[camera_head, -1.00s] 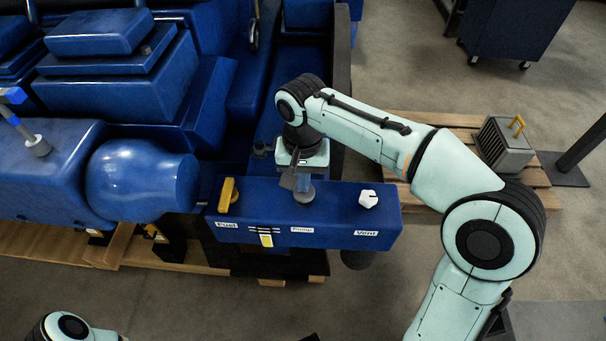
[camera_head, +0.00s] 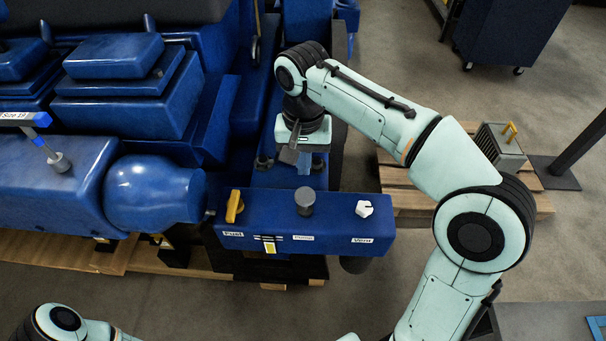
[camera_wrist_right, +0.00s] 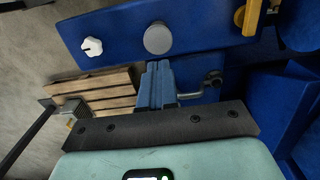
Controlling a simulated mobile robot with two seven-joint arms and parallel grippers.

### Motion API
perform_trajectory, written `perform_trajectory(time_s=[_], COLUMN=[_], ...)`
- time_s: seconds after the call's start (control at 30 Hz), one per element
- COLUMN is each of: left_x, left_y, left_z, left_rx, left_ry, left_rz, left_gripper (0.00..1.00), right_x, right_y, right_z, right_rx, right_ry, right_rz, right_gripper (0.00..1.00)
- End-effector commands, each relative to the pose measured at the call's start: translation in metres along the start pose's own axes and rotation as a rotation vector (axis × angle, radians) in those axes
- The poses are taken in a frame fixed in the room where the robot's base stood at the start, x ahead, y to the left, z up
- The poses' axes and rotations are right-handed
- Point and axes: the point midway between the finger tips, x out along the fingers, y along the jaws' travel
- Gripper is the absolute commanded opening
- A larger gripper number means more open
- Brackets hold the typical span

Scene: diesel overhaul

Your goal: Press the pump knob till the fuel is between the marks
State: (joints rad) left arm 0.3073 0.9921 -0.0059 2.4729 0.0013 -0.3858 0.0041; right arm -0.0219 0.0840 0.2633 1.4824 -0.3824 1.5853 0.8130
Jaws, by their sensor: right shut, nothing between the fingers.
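The grey round pump knob (camera_head: 305,198) stands on top of the blue box (camera_head: 340,218), above the "Pump" label; it is also in the right wrist view (camera_wrist_right: 158,39). A small gauge (camera_head: 269,246) on the box front shows yellow below dark and white mark lines; the exact fuel level is too small to read. My right gripper (camera_head: 289,155) is behind the knob in the head view, apart from it. Its blue fingers (camera_wrist_right: 157,84) are shut and empty, pointing toward the knob in the wrist view. My left gripper is out of view.
A yellow lever (camera_head: 234,206) by the "Fuel" label is left of the knob, and a white vent knob (camera_head: 364,208) is right. Large blue engine parts (camera_head: 150,195) fill the left. A wooden pallet (camera_head: 405,203) lies at right on open floor.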

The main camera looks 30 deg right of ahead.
Motion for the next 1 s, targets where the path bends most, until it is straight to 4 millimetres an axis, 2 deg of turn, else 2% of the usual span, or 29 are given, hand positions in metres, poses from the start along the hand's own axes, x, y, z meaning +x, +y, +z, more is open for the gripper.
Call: perform_trajectory(time_s=[0.03, 0.1, 0.27, 1.0], left_x=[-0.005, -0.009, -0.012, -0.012], left_y=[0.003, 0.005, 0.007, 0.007], left_z=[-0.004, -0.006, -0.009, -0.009], left_rx=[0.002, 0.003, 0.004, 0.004], left_ry=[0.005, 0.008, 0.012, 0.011], left_rz=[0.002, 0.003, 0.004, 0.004], left_gripper=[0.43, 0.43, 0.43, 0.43], right_x=[-0.013, -0.022, -0.034, -0.035], right_y=[-0.001, -0.001, -0.001, -0.001], right_z=[-0.001, -0.001, 0.000, 0.000], right_rx=[-0.001, -0.001, -0.001, -0.001], right_ry=[0.005, 0.004, 0.003, 0.002], right_rz=[-0.004, -0.004, -0.003, -0.003], right_gripper=[0.00, 0.00, 0.00, 0.00])
